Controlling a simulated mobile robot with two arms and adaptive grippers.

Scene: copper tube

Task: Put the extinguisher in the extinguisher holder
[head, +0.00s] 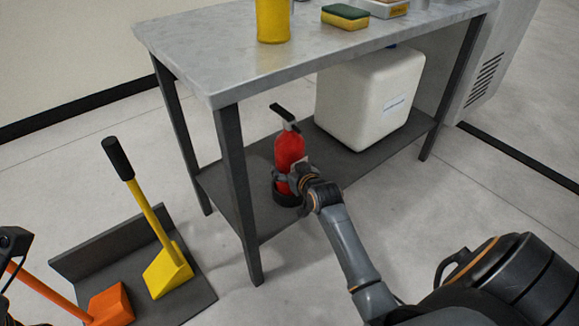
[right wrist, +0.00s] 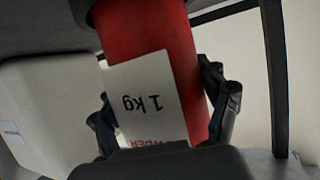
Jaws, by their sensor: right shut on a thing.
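The red extinguisher (head: 288,150) with a black handle on top stands nearly upright over the lower shelf of the table. Its base is at a dark round holder (head: 286,196) on that shelf; I cannot tell whether it is fully seated. My right gripper (head: 288,178) is shut around the extinguisher's lower body. In the right wrist view the fingers (right wrist: 165,110) sit on both sides of the red body (right wrist: 150,35), with a white "1 kg" label (right wrist: 150,100) between them. Part of my left arm shows at the left edge of the head view, but its gripper fingers are not visible.
A white container (head: 365,98) stands on the lower shelf (head: 345,165), right of the extinguisher. The table top (head: 215,55) is above, with a yellow cup (head: 273,20) and a sponge (head: 345,16). Table legs flank the shelf.

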